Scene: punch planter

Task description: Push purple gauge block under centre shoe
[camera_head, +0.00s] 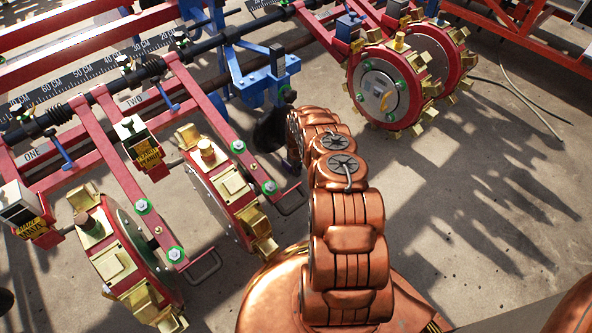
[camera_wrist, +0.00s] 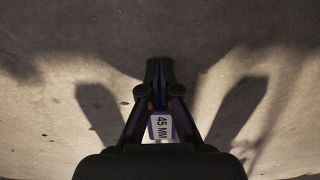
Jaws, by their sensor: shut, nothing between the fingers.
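In the wrist view my gripper (camera_wrist: 158,68) is shut, its dark fingertips together over the concrete floor. A white label reading 45 MM with purple edges, apparently the purple gauge block (camera_wrist: 162,128), shows through the gap between the finger links. It is not held; whether it touches the gripper I cannot tell. Most of the block is hidden by the fingers and the gripper body. A blue bracket assembly (camera_head: 257,75) stands in the middle of the planter; I cannot tell which part is the centre shoe.
Red and brass punch wheels stand at left (camera_head: 118,262), left of centre (camera_head: 222,192) and upper right (camera_head: 390,85). A ruler bar (camera_head: 105,62) marked in CM runs along the red frame. Bare concrete (camera_head: 440,215) lies to the right, with cables (camera_head: 520,100) beyond.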

